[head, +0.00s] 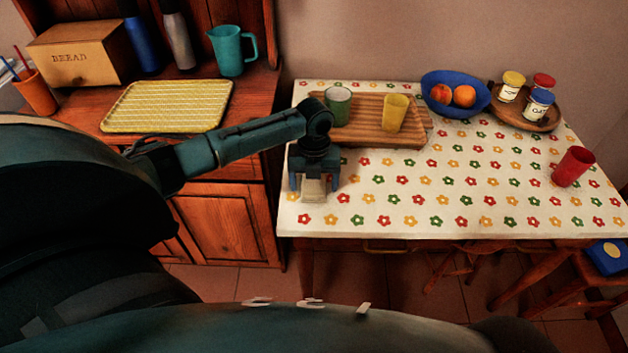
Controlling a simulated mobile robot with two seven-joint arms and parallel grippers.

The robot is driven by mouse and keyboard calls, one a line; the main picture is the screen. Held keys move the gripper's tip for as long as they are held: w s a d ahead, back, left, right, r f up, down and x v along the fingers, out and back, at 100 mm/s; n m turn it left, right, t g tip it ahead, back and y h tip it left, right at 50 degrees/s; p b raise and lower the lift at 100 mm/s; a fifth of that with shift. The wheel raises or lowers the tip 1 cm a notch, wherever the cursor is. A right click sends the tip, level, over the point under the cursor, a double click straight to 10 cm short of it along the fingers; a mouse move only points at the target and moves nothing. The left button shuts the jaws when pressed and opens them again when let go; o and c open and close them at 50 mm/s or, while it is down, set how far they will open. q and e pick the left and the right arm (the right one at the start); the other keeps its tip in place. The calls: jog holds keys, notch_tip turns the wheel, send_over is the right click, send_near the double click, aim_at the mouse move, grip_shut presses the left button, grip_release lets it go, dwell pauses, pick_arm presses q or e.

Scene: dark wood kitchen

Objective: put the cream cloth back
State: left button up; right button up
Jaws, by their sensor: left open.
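My left gripper (314,189) points down over the left front part of the table, its two blue fingers apart. A small cream piece, which looks like the cream cloth (314,192), shows between and just below the fingers. It seems to lie on the flowered tablecloth (420,215); its upper part is hidden by the gripper, and I cannot tell whether the fingers touch it. My right gripper is not in view.
Behind the gripper, a wooden tray (365,125) holds a green cup (338,108) and a yellow cup (395,113). The table's front middle is clear.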

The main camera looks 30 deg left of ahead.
aim_at(314, 183)
pick_arm(q)
jog(key=shift+r, duration=0.1)
notch_tip(314, 183, up, 12)
jog(key=s+d+f+n, duration=0.1)
jog(key=d+f, duration=0.2)
jog(key=s+d+f+n+t+h, duration=0.1)
jog(key=d+f+n, duration=0.1)
jog(key=d+f, duration=0.1)
jog(key=s+d+f+n+t+h, duration=0.1)
jog(key=d+f, duration=0.2)
jog(key=d, duration=0.1)
jog(key=shift+d+p, duration=0.1)
jog(key=shift+p, duration=0.2)
jog(key=s+d+f+n, duration=0.1)
jog(key=d, duration=0.1)
jog(key=s+d+n+t+h, duration=0.1)
jog(key=d+n, duration=0.1)
jog(key=s+d+f+n+t+h, duration=0.1)
jog(key=d+n, duration=0.1)
jog(key=shift+s+f, duration=0.1)
jog(key=shift+f, duration=0.25)
jog(key=s+n+t, duration=0.7)
jog(key=s+n, duration=0.5)
jog(key=n, duration=0.5)
jog(key=shift+d+f, duration=0.15)
jog(key=shift+d, duration=0.2)
